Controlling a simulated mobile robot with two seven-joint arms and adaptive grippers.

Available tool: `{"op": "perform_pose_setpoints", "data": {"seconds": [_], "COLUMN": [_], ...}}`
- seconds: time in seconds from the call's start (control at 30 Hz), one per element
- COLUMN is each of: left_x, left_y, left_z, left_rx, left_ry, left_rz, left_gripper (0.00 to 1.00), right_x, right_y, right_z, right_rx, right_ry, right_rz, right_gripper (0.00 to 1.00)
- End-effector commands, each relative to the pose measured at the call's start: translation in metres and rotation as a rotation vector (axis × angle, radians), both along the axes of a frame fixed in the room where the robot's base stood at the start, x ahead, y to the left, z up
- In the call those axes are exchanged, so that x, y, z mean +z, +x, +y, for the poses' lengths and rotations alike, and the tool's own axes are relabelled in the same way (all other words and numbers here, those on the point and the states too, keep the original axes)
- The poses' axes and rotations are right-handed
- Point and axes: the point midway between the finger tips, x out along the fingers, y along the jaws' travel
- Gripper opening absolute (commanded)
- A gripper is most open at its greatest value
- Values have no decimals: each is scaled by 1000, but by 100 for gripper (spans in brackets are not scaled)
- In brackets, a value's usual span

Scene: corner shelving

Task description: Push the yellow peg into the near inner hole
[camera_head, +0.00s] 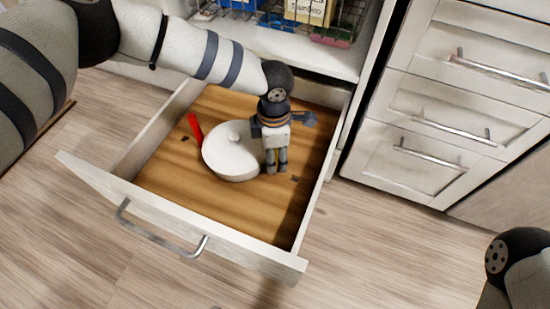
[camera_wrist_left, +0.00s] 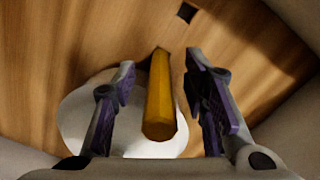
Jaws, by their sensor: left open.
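The yellow peg (camera_wrist_left: 160,98) shows in the left wrist view, standing out from the drawer's wooden floor, with a gap to the finger on each side. My left gripper (camera_head: 276,170) is open and points down into the drawer; its fingers straddle the peg. In the head view the gripper hides the peg. A dark square hole (camera_wrist_left: 187,12) shows in the wooden floor beyond the peg; dark holes also show in the head view, one left of the pan (camera_head: 185,138) and one right of the gripper (camera_head: 295,178). My right gripper is not in view.
The open drawer (camera_head: 180,226) has pale walls around its wooden floor. A white round pan or lid (camera_head: 232,165) with a red handle (camera_head: 195,129) lies close left of the gripper. Wire baskets (camera_head: 335,22) stand on the shelf above. Closed drawers (camera_head: 425,150) are to the right.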

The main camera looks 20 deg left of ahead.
Motion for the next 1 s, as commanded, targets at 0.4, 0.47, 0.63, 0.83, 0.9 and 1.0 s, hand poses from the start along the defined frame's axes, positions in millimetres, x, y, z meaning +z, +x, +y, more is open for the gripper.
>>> {"op": "perform_pose_setpoints", "data": {"seconds": [0.4, 0.47, 0.63, 0.83, 0.9, 1.0], "left_x": [89, 92, 92, 92, 92, 102], "left_y": [-1, -1, -1, -1, -1, -1], "left_z": [1, 1, 1, 1, 1, 1], "left_rx": [0, 0, 0, 0, 0, 0], "left_ry": [-1, 0, 0, 0, 0, 0], "left_rz": [0, 0, 1, 1, 1, -7], "left_gripper": [40, 40, 40, 40, 40, 40], "right_x": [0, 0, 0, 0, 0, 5], "right_y": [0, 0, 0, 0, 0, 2], "right_z": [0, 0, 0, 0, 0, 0], "right_rx": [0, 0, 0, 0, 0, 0], "right_ry": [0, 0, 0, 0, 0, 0], "right_rz": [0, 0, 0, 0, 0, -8], "right_gripper": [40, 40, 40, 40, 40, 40]}}
